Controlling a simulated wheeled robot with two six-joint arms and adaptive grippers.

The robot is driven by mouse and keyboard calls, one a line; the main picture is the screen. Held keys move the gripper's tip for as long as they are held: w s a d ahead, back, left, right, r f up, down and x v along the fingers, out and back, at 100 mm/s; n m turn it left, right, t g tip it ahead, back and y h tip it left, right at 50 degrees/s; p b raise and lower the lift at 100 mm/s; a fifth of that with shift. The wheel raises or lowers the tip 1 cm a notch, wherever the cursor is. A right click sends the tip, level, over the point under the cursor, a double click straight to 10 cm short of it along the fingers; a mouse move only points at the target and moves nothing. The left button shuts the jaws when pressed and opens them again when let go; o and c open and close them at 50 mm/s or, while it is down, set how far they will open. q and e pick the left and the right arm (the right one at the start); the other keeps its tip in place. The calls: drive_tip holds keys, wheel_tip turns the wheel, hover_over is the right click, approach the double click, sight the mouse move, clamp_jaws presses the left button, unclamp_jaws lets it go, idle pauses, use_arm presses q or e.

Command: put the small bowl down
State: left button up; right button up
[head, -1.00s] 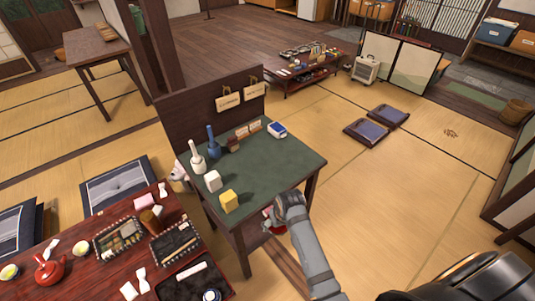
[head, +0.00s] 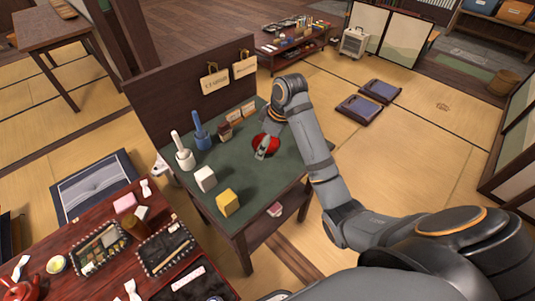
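The small bowl (head: 274,145) is red and shows in the head view over the right part of the green-topped table (head: 240,178). My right gripper (head: 262,150) comes down on it from above and appears shut on its rim. The gripper hides part of the bowl. I cannot tell whether the bowl's underside touches the table top. My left gripper is not in view.
A low red table (head: 75,230) with trays is at the lower left.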

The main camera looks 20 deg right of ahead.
sight(276, 141)
drive_tip(key=shift+w+d+f, duration=1.15)
drive_tip(key=shift+w+d, duration=0.05)
drive_tip(key=w+d+f, duration=0.1)
drive_tip(key=d+f, duration=0.1)
drive_tip(key=w+d+f, duration=0.1)
drive_tip(key=shift+w+f, duration=0.3)
drive_tip(key=shift+f, duration=0.1)
drive_tip(key=shift+w+d+f, duration=0.15)
drive_tip(key=shift+f, duration=0.15)
drive_tip(key=shift+w+d+f, duration=0.15)
drive_tip(key=shift+w+f, duration=0.05)
drive_tip(key=shift+f, duration=0.15)
wheel_tip(276, 141, down, 2)
drive_tip(key=shift+d+f, duration=0.1)
drive_tip(key=shift+f, duration=0.1)
drive_tip(key=shift+w+f, duration=0.1)
drive_tip(key=shift+f, duration=0.4)
use_arm(q)
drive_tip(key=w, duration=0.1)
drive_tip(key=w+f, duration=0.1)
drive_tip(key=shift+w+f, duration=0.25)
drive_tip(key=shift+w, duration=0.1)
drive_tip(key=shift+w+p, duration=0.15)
drive_tip(key=shift+p, duration=0.15)
use_arm(e)
drive_tip(key=shift+f, duration=0.1)
